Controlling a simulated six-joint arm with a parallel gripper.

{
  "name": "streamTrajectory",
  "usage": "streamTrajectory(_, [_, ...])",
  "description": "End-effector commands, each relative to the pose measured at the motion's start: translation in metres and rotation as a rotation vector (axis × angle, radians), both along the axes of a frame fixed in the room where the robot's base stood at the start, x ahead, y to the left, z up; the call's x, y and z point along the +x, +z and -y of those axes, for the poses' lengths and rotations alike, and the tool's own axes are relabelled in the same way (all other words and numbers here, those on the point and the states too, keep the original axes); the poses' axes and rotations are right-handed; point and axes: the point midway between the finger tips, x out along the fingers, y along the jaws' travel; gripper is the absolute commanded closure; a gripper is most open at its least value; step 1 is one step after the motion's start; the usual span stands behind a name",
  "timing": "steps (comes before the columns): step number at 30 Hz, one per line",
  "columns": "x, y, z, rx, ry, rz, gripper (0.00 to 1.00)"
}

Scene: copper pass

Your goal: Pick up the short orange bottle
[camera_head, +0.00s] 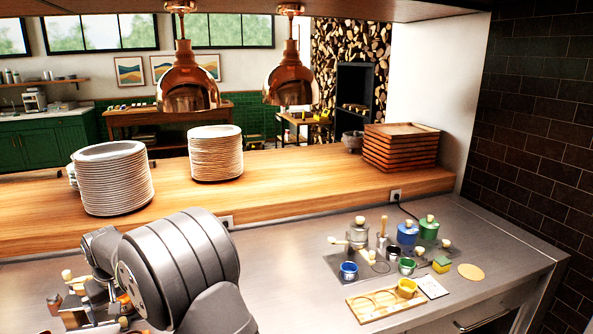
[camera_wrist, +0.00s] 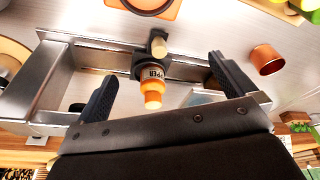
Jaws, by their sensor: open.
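My gripper (camera_wrist: 162,72) is open, with one dark finger on each side of the bottle and visible gaps between. I cannot tell how far the fingertips are from it in depth. A dark piece with a pale wooden knob (camera_wrist: 159,47) is just beyond the bottle. In the head view my arm covers most of this area at the lower left, and I cannot make out the bottle there.
A copper cup (camera_wrist: 267,58) stands right of the rack. An orange-rimmed item (camera_wrist: 155,6) is at the top edge. In the head view, jars and paint-like pots (camera_head: 407,232), a wooden palette (camera_head: 362,307) and plate stacks (camera_head: 113,178) stand apart. Steel counter between is clear.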

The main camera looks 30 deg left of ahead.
Motion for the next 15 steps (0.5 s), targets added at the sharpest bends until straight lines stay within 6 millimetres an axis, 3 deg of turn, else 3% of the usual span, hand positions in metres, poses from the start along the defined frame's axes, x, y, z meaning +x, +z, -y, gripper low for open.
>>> streamTrajectory(4, [0.0003,0.0094,0.0002,0.001,0.000,0.000,0.00])
streamTrajectory(13, [0.0003,0.0108,0.0003,0.001,-0.001,0.000,0.00])
streamTrajectory(15, [0.0003,0.0108,0.0003,0.001,-0.001,0.000,0.14])
